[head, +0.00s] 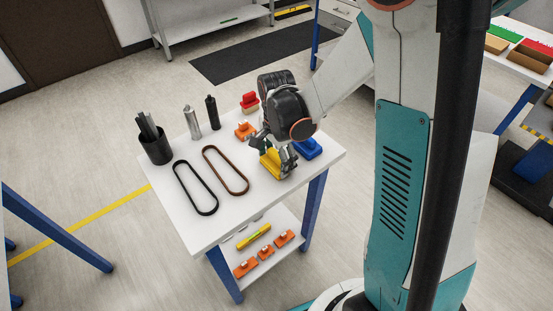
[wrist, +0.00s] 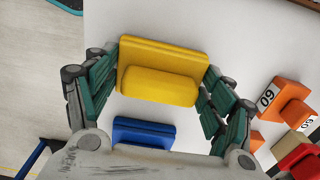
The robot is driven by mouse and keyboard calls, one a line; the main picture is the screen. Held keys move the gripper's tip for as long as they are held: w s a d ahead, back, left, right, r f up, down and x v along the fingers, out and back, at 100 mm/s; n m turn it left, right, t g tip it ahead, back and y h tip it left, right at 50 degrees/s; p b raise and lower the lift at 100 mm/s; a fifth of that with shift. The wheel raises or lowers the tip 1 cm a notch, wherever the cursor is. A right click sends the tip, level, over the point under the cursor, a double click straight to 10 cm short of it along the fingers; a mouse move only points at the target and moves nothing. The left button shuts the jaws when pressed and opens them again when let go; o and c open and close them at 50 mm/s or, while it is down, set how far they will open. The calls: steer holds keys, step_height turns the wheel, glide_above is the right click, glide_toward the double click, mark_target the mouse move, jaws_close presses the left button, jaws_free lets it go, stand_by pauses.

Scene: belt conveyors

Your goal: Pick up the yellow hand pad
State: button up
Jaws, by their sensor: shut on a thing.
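The yellow hand pad (wrist: 160,72) is a flat yellow block with a rounded yellow grip, and it lies between my fingers in the wrist view. My gripper (wrist: 158,86) is shut on it, with one green-lined finger against each short end. In the head view the yellow pad (head: 271,163) shows under my gripper (head: 273,156), at the right part of the white table (head: 215,215). My gripper hides part of it there. I cannot tell whether the pad touches the tabletop.
A blue pad (head: 308,149) sits close beside the yellow one. Orange blocks (head: 244,131) and a red piece (head: 250,101) stand behind. Two belt loops, a dark one (head: 195,188) and a brown one (head: 226,170), lie left. Bottles and a black cup (head: 155,147) stand at the far left.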

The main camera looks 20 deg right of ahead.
mark_target(276, 154)
steer(key=shift+r, duration=0.3)
steer(key=shift+c, duration=0.7)
step_height(276, 154, up, 19)
steer(key=p, duration=0.6)
steer(key=shift+p, duration=0.35)
steer(key=shift+c, duration=0.2)
steer(key=o, duration=0.9)
steer(key=c, duration=0.3)
steer(key=shift+f, duration=0.1)
steer(key=shift+c, duration=0.2)
